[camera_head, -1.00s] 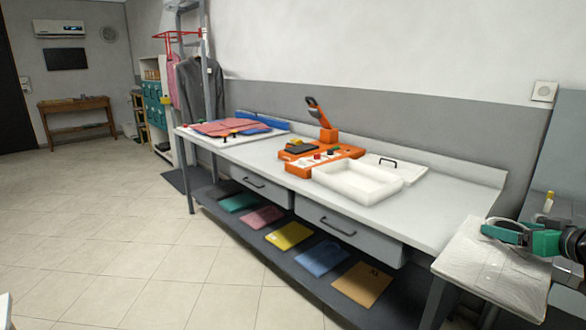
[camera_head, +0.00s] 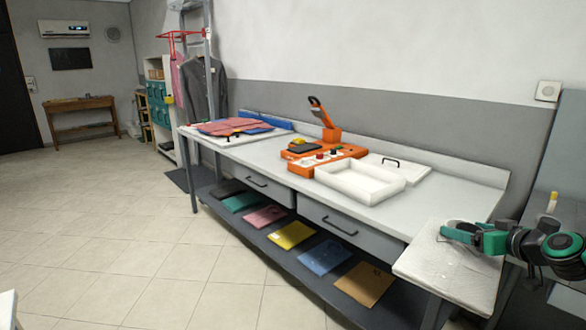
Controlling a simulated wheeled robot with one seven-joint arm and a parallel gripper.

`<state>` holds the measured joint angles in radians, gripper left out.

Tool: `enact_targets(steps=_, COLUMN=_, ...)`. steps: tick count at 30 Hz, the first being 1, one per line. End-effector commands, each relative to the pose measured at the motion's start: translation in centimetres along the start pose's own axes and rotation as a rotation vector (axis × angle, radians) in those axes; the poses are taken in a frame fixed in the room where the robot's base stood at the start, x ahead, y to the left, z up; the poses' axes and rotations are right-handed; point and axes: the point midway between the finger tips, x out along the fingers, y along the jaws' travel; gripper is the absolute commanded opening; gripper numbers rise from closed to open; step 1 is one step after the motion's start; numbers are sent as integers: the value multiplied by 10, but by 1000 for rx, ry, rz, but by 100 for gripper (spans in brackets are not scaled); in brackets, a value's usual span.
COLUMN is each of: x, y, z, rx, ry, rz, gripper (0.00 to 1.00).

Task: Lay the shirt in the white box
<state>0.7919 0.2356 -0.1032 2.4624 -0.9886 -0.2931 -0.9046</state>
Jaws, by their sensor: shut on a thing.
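The white shirt (camera_head: 455,275) is a flat folded rectangle at the right, close to the near right end of the long table. My gripper (camera_head: 447,234) is shut on its upper edge, with my arm reaching in from the right. What is under the shirt is hidden. The white box (camera_head: 356,190) stands open on the table, up and to the left of the shirt. It looks empty, and its lid (camera_head: 400,167) with a dark handle lies behind it.
An orange device (camera_head: 303,166) with a raised lever stands left of the box. Red and blue folded cloths (camera_head: 232,126) lie at the table's far end. Coloured packets (camera_head: 291,235) lie on the lower shelf. The tiled floor at left is clear.

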Motion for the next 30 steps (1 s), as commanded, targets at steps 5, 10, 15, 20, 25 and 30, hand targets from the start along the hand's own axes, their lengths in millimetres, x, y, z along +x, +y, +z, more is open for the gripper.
enact_targets(steps=5, x=41, y=-45, z=6, rx=-18, ry=-4, rz=-52, gripper=51)
enact_targets(steps=10, x=74, y=-89, z=14, rx=-38, ry=-5, rz=-93, gripper=51)
enact_targets(steps=15, x=99, y=-131, z=23, rx=-61, ry=-5, rz=-130, gripper=51)
enact_targets(steps=20, x=112, y=-158, z=28, rx=-78, ry=-4, rz=-151, gripper=51)
enact_targets(steps=25, x=117, y=-170, z=31, rx=-85, ry=-2, rz=-159, gripper=51)
enact_targets(steps=30, x=118, y=-170, z=32, rx=-85, ry=-2, rz=-159, gripper=51)
